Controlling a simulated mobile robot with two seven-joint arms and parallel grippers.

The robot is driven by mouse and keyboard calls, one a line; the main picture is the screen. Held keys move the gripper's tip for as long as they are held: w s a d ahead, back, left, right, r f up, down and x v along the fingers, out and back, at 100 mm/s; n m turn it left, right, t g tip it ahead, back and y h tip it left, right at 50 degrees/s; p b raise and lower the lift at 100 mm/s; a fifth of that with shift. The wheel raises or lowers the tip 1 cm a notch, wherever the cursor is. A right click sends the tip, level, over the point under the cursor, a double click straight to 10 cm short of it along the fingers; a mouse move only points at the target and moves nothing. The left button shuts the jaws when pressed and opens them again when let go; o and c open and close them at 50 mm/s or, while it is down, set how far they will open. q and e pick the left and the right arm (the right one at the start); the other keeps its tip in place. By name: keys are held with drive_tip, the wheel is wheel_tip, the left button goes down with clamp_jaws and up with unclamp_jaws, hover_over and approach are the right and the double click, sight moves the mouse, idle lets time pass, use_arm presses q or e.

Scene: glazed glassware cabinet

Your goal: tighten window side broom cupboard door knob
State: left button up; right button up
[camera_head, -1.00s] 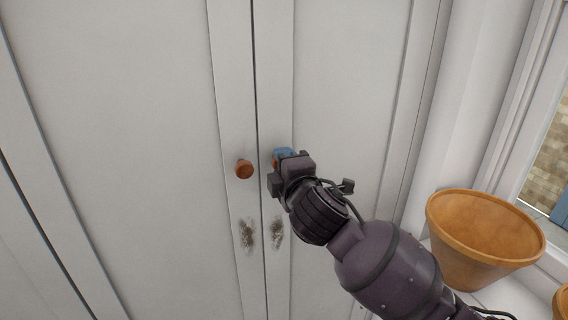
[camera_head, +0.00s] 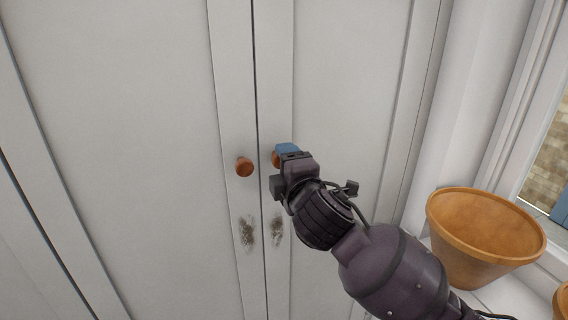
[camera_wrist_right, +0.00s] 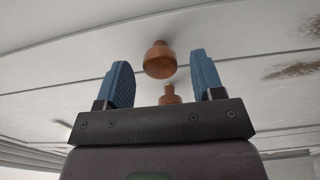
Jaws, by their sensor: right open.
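The window side door (camera_head: 340,90) is the right one of two pale cupboard doors, both shut. My right gripper (camera_head: 282,161) is open at this knob. In the right wrist view the same knob (camera_wrist_right: 160,60) shows between the two blue fingers, with a gap on each side. The other door's knob (camera_head: 244,167) is fully visible just left of the seam, and it shows smaller in the right wrist view (camera_wrist_right: 170,94). My left gripper is not in view.
Dark worn stains (camera_head: 247,233) mark the door frames below the knobs. An orange-brown pot (camera_head: 485,235) stands at the right by the window (camera_head: 550,150), near my right arm. The area in front of the left door is clear.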

drive_tip(key=v, duration=0.9)
drive_tip(key=shift+s+b, duration=0.2)
drive_tip(key=shift+b, duration=0.15)
drive_tip(key=d+f+m+h, duration=0.1)
drive_tip(key=d+f+m, duration=0.65)
drive_tip(key=f, duration=0.35)
drive_tip(key=d+f+m, duration=0.6)
drive_tip(key=f+m, duration=0.2)
drive_tip(key=f, duration=0.2)
drive_tip(key=s+d+f+m+g+h, duration=0.2)
drive_tip(key=s+d+f, duration=0.3)
drive_tip(key=s+f, duration=0.4)
drive_tip(key=s+d+f+m+g+h, duration=0.2)
drive_tip(key=s+d+f, duration=0.3)
drive_tip(key=s+f, duration=0.4)
drive_tip(key=shift+d+f+m+g+h, duration=0.25)
drive_tip(key=shift+f+m+g+h, duration=0.2)
drive_tip(key=shift+f+g, duration=0.35)
